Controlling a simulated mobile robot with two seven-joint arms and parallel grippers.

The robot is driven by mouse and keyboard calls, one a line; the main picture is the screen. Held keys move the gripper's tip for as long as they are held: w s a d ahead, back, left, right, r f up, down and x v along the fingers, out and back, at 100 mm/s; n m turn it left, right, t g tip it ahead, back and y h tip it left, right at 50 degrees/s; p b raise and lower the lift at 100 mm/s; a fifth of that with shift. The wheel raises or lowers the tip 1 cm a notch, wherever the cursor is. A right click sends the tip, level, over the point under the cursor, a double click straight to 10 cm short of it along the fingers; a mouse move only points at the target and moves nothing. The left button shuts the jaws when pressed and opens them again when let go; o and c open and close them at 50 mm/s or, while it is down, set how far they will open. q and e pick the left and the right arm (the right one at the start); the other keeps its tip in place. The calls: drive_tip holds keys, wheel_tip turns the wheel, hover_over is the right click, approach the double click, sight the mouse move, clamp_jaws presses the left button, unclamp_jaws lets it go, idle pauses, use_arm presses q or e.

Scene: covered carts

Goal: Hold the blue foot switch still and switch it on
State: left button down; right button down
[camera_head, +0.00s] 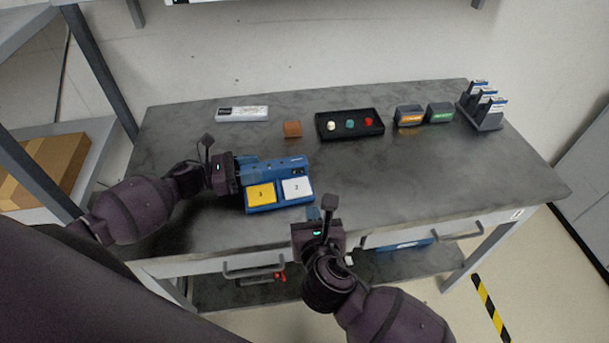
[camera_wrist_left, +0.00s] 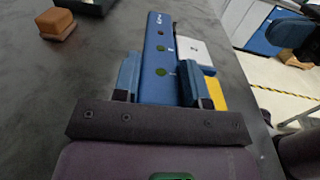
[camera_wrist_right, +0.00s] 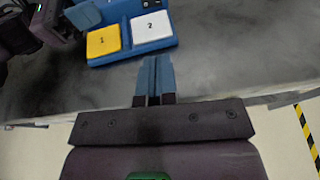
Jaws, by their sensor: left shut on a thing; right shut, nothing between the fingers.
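The blue foot switch (camera_head: 282,207) lies flat near the table's front edge, with a yellow pedal marked 1 (camera_head: 261,194) and a white pedal marked 2 (camera_head: 297,188). My left gripper (camera_head: 248,170) is shut on the foot switch's raised rear bar from its left end; in the left wrist view the fingers (camera_wrist_left: 160,80) lie either side of the bar, which carries dark green round spots. My right gripper (camera_head: 319,213) is shut and empty, in front of the white pedal.
Behind stand a white labelled box (camera_head: 242,114), a brown block (camera_head: 292,129), a black tray (camera_head: 350,136) with white, teal and red knobs, orange-label (camera_head: 409,119) and green-label (camera_head: 440,115) bins, and a card rack (camera_head: 483,118). The table (camera_head: 440,175) is clear at right.

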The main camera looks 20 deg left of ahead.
sight(308, 184)
drive_tip(key=x, duration=0.8)
drive_tip(key=r+x, duration=0.1)
drive_tip(key=x, duration=0.3)
drive_tip(key=shift+w+a+f, duration=0.1)
drive_tip(key=shift+w+a, duration=0.45)
drive_tip(key=shift+w, duration=0.4)
drive_tip(key=shift+w, duration=0.1)
drive_tip(key=shift+w+n+y, duration=0.35)
drive_tip(key=shift+n+y, duration=0.25)
drive_tip(key=shift+a+f+g, duration=0.1)
drive_tip(key=shift+g, duration=0.2)
drive_tip(key=shift+s+d, duration=0.45)
drive_tip(key=shift+d, duration=0.05)
drive_tip(key=v, duration=0.4)
drive_tip(key=d+v, duration=0.1)
drive_tip(key=v, duration=0.7)
drive_tip(key=shift+w+d+f, duration=0.25)
drive_tip(key=shift+d, duration=0.15)
